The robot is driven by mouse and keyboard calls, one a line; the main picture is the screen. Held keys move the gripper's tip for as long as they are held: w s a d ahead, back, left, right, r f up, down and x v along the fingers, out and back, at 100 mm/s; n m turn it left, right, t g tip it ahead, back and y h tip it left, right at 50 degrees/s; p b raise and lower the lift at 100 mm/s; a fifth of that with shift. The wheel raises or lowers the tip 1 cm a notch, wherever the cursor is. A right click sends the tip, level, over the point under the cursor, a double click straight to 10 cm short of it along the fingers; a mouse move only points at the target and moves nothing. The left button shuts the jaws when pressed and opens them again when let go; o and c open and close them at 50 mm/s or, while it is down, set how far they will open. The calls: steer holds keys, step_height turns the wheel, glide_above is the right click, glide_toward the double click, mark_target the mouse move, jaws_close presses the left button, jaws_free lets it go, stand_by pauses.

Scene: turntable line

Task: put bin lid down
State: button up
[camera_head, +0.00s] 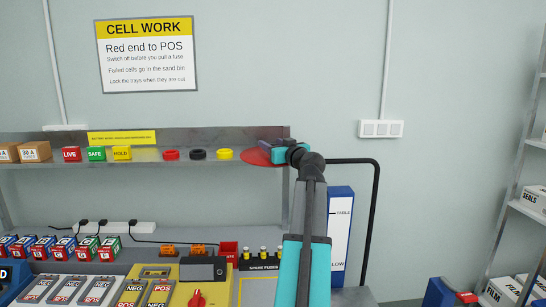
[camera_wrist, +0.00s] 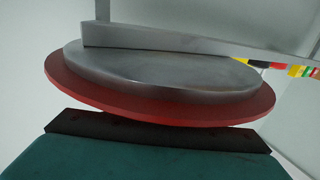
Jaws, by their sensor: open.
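The bin lid is a round red disc (camera_head: 258,157) by the right end of the upper shelf. In the wrist view its red rim (camera_wrist: 95,97) shows with a round grey metal face (camera_wrist: 160,75). My gripper (camera_head: 280,151) is at the lid's right side; its teal body and a dark jaw (camera_wrist: 160,138) lie close below the red rim in the wrist view. The jaws are open. Part of the lid is hidden behind my gripper in the head view, and I cannot tell whether the lid touches the jaw or what bears it. No bin is clearly seen.
The upper shelf (camera_head: 60,162) carries labelled blocks and red, black and yellow rings. Below are cell trays (camera_head: 50,289), a yellow unit (camera_head: 165,271) and a fuse holder (camera_head: 262,267). A black bent pipe (camera_head: 376,215) stands right of my arm.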

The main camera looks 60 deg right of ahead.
jaws_close()
steer(key=shift+r, duration=0.25)
steer(key=shift+r+b, duration=0.5)
steer(key=shift+r, duration=1.05)
steer(key=s+a+r+b, duration=0.1)
steer(key=s+a+b, duration=0.1)
steer(key=s+a, duration=0.7)
steer(key=a, duration=0.4)
steer(key=shift+r, duration=0.25)
